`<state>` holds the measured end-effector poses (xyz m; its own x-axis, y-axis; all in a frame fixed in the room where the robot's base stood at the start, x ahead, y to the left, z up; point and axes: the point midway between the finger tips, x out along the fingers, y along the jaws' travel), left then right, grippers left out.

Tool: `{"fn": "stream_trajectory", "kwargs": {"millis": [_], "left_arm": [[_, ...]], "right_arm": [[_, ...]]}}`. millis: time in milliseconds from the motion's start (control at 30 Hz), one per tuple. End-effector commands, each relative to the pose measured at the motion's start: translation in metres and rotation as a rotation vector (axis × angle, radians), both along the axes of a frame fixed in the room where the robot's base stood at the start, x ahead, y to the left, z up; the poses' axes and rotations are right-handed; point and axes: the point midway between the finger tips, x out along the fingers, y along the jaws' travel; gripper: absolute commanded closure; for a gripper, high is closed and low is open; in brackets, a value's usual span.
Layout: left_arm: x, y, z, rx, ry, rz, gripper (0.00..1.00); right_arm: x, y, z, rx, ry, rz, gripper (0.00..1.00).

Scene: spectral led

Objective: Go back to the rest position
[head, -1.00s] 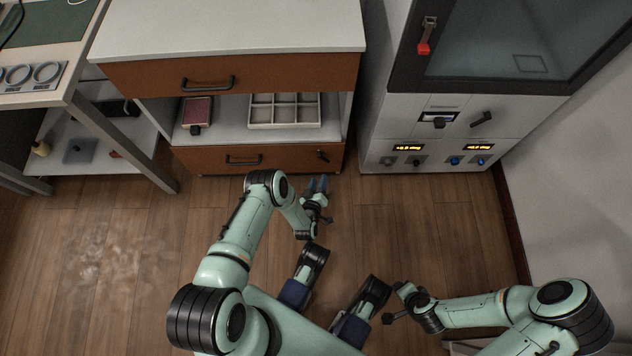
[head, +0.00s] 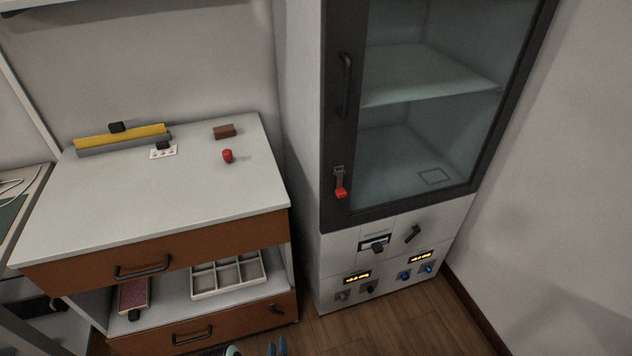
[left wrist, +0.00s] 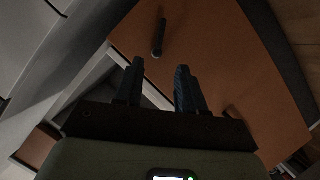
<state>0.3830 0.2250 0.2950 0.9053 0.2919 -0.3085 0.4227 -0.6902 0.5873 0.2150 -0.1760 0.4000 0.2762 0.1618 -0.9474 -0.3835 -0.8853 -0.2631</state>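My left gripper (head: 277,347) shows only as blue fingertips at the bottom edge of the head view. In the left wrist view the left gripper (left wrist: 158,88) has its two dark fingers spread apart with nothing between them. Beyond them are the orange-brown drawer front (left wrist: 215,70) and a dark handle (left wrist: 159,38), apart from the fingers as far as I can tell. My right gripper is outside both views now.
A cabinet (head: 150,200) carries a red object (head: 228,156), a brown block (head: 224,132) and a yellow-grey bar (head: 122,138). Its shelf holds a compartment tray (head: 228,276) and a dark red box (head: 134,294). A glass-door cabinet (head: 340,215) stands right. Wooden floor (head: 420,325) is clear.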

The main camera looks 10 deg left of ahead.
Motion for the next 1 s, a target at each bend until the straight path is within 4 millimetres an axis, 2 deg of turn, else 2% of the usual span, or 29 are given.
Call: {"fn": "stream_trajectory", "kwargs": {"millis": [167, 267, 333, 600, 900, 1000], "left_arm": [[0.001, 0.0, 0.003, -0.002, 0.038, -0.017, 0.61], [-0.001, -0.002, 0.009, -0.01, 0.149, -0.068, 0.61], [-0.01, -0.006, 0.017, -0.02, 0.271, -0.129, 0.61], [-0.084, -0.027, 0.058, -0.065, 0.683, -0.368, 0.61], [-0.174, -0.049, 0.11, -0.122, 0.967, -0.57, 0.61], [-0.183, -0.054, 0.131, -0.137, 0.985, -0.582, 0.61]], "right_arm": [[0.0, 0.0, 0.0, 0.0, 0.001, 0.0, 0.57], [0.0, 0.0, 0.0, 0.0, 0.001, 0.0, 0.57], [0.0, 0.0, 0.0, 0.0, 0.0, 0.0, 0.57], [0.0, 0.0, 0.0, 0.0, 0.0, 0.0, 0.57], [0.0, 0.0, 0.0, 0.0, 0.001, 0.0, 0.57], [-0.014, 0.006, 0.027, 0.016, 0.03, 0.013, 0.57]]}}
